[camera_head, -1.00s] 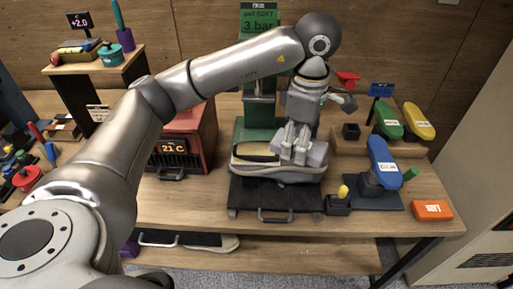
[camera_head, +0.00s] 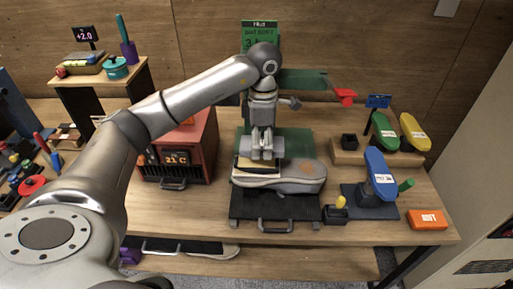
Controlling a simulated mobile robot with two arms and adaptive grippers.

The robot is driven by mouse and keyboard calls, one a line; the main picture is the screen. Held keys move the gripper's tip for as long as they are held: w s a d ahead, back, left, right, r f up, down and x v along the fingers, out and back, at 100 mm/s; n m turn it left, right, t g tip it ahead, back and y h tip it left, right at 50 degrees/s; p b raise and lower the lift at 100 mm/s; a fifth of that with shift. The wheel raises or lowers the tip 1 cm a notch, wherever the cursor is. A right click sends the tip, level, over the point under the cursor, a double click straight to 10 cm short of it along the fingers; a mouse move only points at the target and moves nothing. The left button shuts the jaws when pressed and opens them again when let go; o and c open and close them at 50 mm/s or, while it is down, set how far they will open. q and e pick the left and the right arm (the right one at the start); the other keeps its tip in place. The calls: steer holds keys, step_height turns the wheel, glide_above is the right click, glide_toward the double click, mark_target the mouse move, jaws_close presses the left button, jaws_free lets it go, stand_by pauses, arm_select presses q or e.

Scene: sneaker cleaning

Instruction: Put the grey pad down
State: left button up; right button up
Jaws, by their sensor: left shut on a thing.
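My left gripper (camera_head: 263,149) hangs fingers down over the left part of a grey sneaker (camera_head: 300,180) and is shut on the grey pad. The pad is mostly hidden by the fingers, and I cannot make out its outline. A cream piece with a dark edge (camera_head: 246,168) shows on the sneaker's left end, just below and beside the fingers. I cannot tell whether the pad touches it. The sneaker lies on a black tray (camera_head: 290,208) in front of a green press (camera_head: 299,143). My right gripper is not in view.
A red heater box (camera_head: 196,150) stands left of the sneaker. To the right are a blue brush form on a stand (camera_head: 380,172), an orange box (camera_head: 428,220), a black cup with a yellow knob (camera_head: 334,214), and green and yellow forms (camera_head: 414,134).

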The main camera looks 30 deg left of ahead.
mark_target(257, 161)
arm_select(q)
steer(key=shift+w+a+f+p, duration=0.1)
steer(key=shift+a+f+p, duration=0.2)
steer(key=shift+a+f, duration=0.6)
step_height(257, 161, down, 3)
steer(key=shift+a+p, duration=0.1)
steer(key=shift+p, duration=1)
steer(key=shift+f, duration=0.35)
steer(key=shift+f, duration=0.15)
steer(key=o, duration=1.1)
